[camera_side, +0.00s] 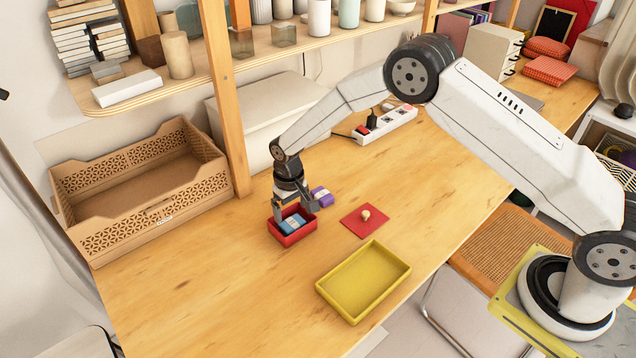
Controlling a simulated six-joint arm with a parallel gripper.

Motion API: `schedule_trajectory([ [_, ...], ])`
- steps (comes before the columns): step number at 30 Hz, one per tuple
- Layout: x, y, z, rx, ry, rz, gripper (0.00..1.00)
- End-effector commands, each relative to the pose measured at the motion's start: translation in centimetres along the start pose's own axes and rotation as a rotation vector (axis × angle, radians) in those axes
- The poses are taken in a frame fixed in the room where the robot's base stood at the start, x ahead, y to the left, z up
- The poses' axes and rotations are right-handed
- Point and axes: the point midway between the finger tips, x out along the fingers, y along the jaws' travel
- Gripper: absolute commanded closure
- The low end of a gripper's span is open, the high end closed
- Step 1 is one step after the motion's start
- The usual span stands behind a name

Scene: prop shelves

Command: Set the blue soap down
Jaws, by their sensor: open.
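The blue soap (291,225) lies in the small red tray (291,239) on the wooden table. My gripper (292,212) is right over the red tray, pointing down, with its open fingers close around or just above the soap. I cannot tell whether a finger touches the soap. Part of the soap and the tray's back is hidden by the gripper. A purple bar (322,197) lies on the table just behind and right of the red tray.
A yellow tray (364,281) stands empty at the front. A brown crate (140,187) is at left. A shelf post (226,110) and power strip (385,124) stand behind.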

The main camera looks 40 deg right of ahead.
Motion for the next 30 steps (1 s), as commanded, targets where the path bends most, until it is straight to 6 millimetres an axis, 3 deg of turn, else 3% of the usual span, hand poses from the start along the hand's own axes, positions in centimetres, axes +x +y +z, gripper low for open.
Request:
schedule_trajectory([
  [6, -3.6, 0.0, 0.0, 0.000, 0.002, 0.000, 0.00],
  [15, -7.1, 0.0, 0.0, 0.000, 0.000, 0.001, 0.00],
  [30, -7.7, 0.0, 0.0, 0.000, -0.002, 0.001, 0.00],
])
